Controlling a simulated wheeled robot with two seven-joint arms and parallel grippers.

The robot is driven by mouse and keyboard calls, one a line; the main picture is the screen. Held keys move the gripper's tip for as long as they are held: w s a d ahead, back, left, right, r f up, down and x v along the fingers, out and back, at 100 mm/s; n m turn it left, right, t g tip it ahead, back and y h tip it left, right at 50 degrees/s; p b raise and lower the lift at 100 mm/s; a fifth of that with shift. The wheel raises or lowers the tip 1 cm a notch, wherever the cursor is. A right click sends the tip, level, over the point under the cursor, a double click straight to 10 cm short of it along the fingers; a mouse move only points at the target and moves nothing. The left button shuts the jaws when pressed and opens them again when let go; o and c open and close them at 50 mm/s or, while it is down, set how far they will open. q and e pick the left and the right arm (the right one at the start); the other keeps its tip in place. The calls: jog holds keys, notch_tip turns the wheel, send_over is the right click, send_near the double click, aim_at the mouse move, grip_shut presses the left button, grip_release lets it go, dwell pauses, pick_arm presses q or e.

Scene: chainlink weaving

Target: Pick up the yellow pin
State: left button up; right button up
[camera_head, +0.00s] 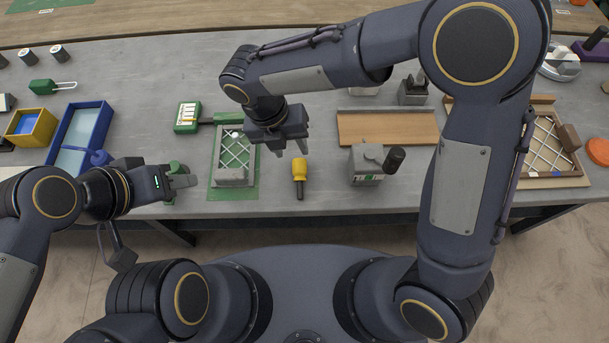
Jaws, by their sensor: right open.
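The yellow pin (300,168) has a yellow head and a dark lower part. It stands out near the front edge of the table, right of the chainlink mesh frame (236,152) on its green mat. My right gripper (291,150) is open and points down, just behind and slightly left of the pin's head. No contact with the pin shows. My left gripper (190,181) is at the front left, beside a green object (176,169) that it partly hides. Its finger gap is not clear from here.
A grey block-shaped device with a black knob (367,164) stands right of the pin. A wooden board (387,127) lies behind it. A green tool case (188,116) and a blue tray (104,118) are to the left. Bare table lies around the pin.

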aim_at(298, 166)
jog(key=x, duration=0.5)
jog(key=p+x, duration=0.1)
jog(key=x, duration=0.1)
jog(key=shift+s+a+f, duration=0.1)
jog(key=shift+s+f, duration=0.1)
jog(key=shift+s, duration=0.15)
jog(key=shift+c, duration=0.2)
jog(key=c, duration=0.7)
